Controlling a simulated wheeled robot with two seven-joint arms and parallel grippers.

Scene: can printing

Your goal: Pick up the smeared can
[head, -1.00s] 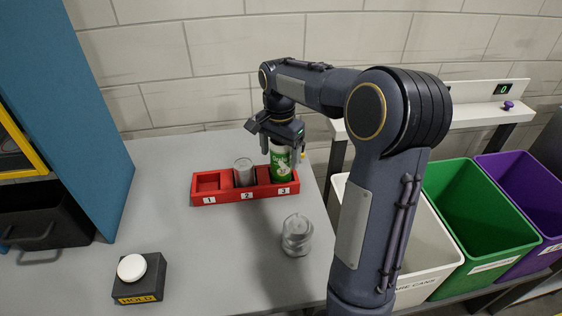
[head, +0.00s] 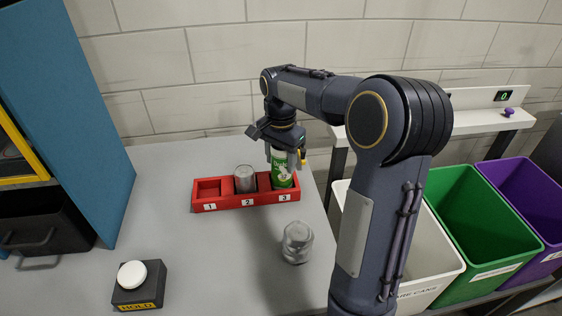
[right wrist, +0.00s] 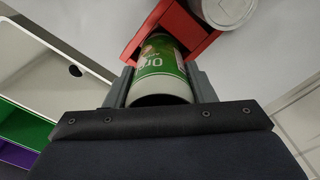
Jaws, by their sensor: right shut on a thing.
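A green can with white print (head: 281,169) stands upright in compartment 3 of the red holder (head: 222,205). My right gripper (head: 285,156) is above it with its fingers down on both sides of the can, shut on its upper part. In the right wrist view the green can (right wrist: 162,68) sits between the two fingers, its near end dark and its lower part by the red holder wall. I cannot make out a smear on the side that shows. My left gripper is not in view.
A plain grey can (head: 245,179) stands in compartment 2; compartment 1 is empty. A HOLD button box (head: 139,284) is at front left. White (head: 432,270), green (head: 478,222) and purple bins (head: 520,200) stand at right.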

